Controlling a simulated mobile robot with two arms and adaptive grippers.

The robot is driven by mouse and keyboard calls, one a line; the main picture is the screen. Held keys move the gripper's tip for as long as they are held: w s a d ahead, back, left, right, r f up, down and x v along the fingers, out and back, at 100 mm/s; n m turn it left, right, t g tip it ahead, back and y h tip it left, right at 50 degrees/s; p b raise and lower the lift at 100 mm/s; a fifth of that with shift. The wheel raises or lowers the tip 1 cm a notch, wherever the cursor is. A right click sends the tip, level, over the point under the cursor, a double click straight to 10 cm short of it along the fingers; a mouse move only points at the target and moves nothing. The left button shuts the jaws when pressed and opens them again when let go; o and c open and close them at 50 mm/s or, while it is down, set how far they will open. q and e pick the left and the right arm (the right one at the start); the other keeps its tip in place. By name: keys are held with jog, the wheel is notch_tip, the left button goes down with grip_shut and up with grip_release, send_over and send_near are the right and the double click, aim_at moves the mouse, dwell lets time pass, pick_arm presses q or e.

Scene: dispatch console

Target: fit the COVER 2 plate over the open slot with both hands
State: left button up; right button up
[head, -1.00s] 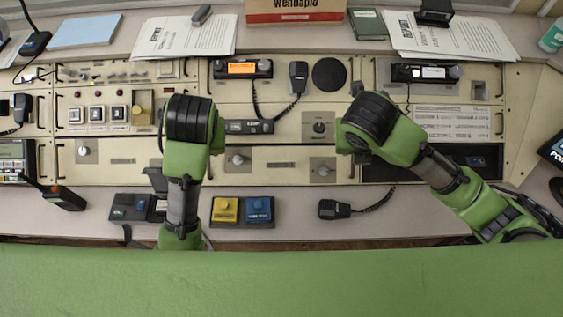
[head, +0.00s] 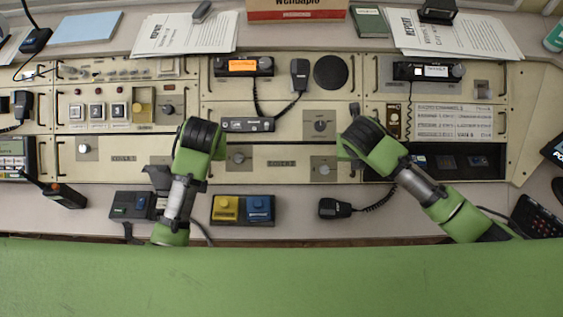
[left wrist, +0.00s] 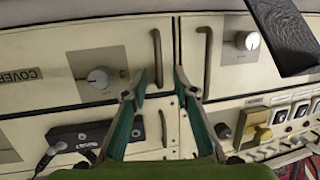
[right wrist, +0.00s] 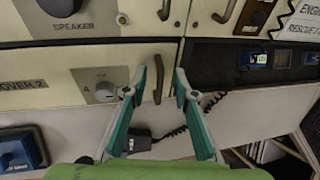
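The COVER 2 plate (head: 300,155) is a long beige panel in the lower console row, with a knob towards each end. The open slot (head: 430,172) is the dark recess to its right, holding small modules. My left gripper (left wrist: 160,73) is open; a vertical handle (left wrist: 157,50) at the plate's left end lies between its fingertips in the left wrist view. My right gripper (right wrist: 162,74) is open around the line of the plate's right-end handle (right wrist: 158,82), beside the slot's left edge. I cannot tell whether either touches. My wrists hide both grippers in the head view.
A radio unit (head: 247,125) and a speaker (head: 331,72) sit above the plate. A yellow and blue button box (head: 242,222) and a hand microphone (head: 334,208) lie on the front ledge. My right forearm crosses in front of the slot.

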pick_arm(q)
jog(key=shift+f, duration=0.15)
pick_arm(e)
jog(key=shift+f, duration=0.15)
pick_arm(q)
grip_shut()
pick_arm(e)
grip_shut()
pick_arm(q)
jog(key=shift+w, duration=0.1)
pick_arm(e)
jog(key=shift+w, duration=0.1)
